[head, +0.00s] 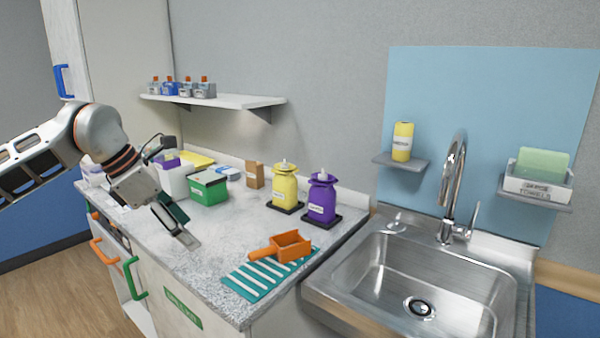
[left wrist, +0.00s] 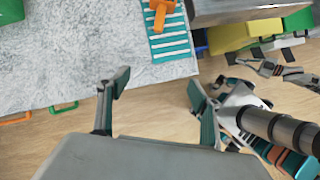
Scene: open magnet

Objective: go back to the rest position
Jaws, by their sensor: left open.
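My left gripper (head: 174,220) is over the left part of the grey speckled counter (head: 222,232) in the head view. Its two fingers are apart and nothing is between them. In the left wrist view the fingers of the left gripper (left wrist: 158,88) stand apart, with wood floor and the counter's front edge beyond. Grey and white arm parts show at the right of the left wrist view. I cannot make out the state of my right gripper among them, and the head view does not show it.
A green box (head: 209,188), a yellow dispenser (head: 285,188) and a purple dispenser (head: 322,200) stand on the counter. An orange scoop (head: 290,247) lies on a striped teal mat (head: 248,283). A steel sink (head: 385,285) is at right. Orange and green handles protrude from the cabinet front.

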